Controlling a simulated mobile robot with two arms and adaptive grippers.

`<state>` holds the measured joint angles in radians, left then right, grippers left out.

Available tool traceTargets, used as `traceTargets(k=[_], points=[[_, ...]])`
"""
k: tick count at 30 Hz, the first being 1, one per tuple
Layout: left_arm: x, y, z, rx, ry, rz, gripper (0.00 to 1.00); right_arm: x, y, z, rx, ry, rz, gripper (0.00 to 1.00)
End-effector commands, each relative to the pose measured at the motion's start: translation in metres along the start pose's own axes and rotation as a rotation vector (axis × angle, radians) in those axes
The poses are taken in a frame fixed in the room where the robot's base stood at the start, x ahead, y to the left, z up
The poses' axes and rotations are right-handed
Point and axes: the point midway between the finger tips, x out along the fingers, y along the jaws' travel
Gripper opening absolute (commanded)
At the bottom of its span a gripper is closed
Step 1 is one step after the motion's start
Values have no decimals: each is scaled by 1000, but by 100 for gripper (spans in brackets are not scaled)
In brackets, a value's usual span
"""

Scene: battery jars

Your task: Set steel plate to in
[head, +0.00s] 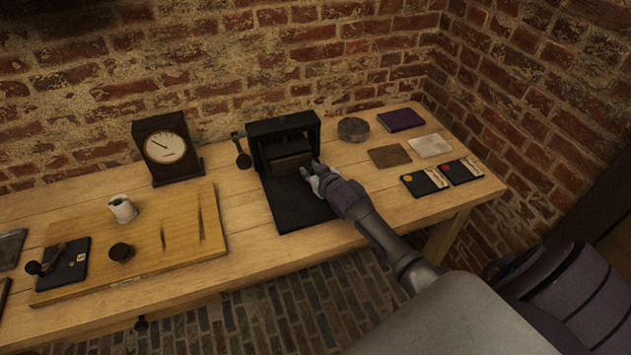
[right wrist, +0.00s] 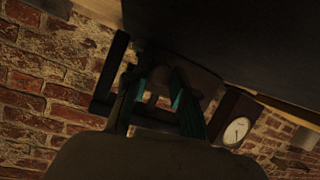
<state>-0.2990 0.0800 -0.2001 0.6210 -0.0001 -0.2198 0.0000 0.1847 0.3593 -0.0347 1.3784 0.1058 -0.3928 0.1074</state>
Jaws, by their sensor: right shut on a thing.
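A black apparatus (head: 315,126) with an upright frame stands at the middle of the bench. A dark brownish plate (head: 285,164), which looks like the steel plate, sits inside the frame above the black base (head: 298,210). My right gripper (head: 312,171) reaches in at the right side of the frame, shut on the edge of this plate. In the right wrist view, the teal fingertips (right wrist: 160,88) close around a dark plate edge (right wrist: 198,76); shadow hides the exact contact. My left gripper is not in view.
A clock (head: 165,148) stands left of the apparatus, with a wooden board (head: 165,250) carrying a white cup (head: 122,208) in front. To the right lie a round tin (head: 353,129), a purple book (head: 400,119) and dark cards (head: 424,182). A brick wall rises behind.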

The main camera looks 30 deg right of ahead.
Motion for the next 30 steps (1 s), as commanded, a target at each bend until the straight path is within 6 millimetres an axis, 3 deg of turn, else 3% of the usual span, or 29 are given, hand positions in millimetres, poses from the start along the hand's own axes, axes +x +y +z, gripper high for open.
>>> traceTargets(k=[8, 9, 13, 23, 30], points=[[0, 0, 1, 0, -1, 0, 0, 2, 1, -3, 0, 3, 2, 0], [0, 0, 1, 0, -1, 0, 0, 2, 2, -4, 0, 4, 2, 29], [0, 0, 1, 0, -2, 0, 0, 2, 1, -3, -1, 3, 2, 51], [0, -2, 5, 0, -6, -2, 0, 0, 1, -1, -1, 0, 1, 51], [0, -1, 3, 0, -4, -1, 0, -30, 1, 0, -3, -1, 0, 51]])
